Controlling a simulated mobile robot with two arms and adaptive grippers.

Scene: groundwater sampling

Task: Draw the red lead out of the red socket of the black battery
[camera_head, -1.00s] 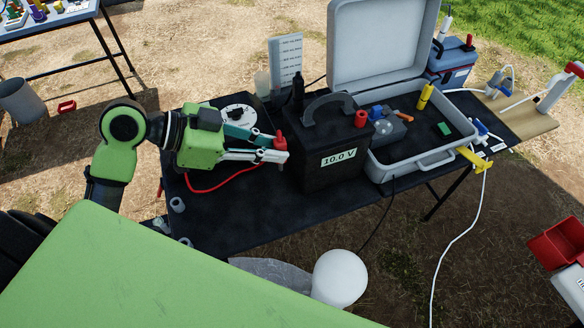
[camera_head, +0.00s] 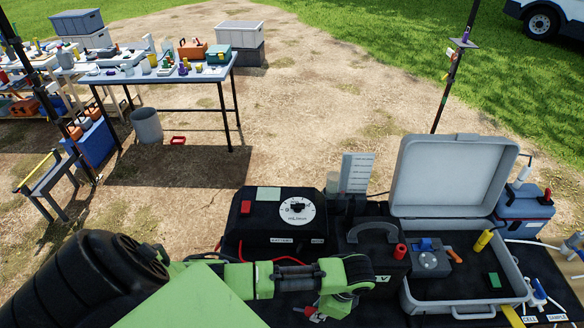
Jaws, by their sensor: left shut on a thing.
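The black battery (camera_head: 375,243) stands on the dark table, with a grey carrying handle on top. Its voltage label is mostly hidden behind my left arm. The red socket (camera_head: 400,251) stands up at its right side, and no lead shows in it. My left arm crosses in front of the battery. My left gripper (camera_head: 313,313) is low at the bottom edge, mostly hidden by the arm. It is shut on the red end of the red lead, apart from the socket. The red lead (camera_head: 247,253) shows in part behind the arm. My right gripper is not in view.
A black meter box (camera_head: 267,222) with a white dial stands left of the battery. An open grey case (camera_head: 455,310) with a small grey unit (camera_head: 430,262) lies right of it. A blue-grey box (camera_head: 524,211) stands farther right. Bare ground lies behind.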

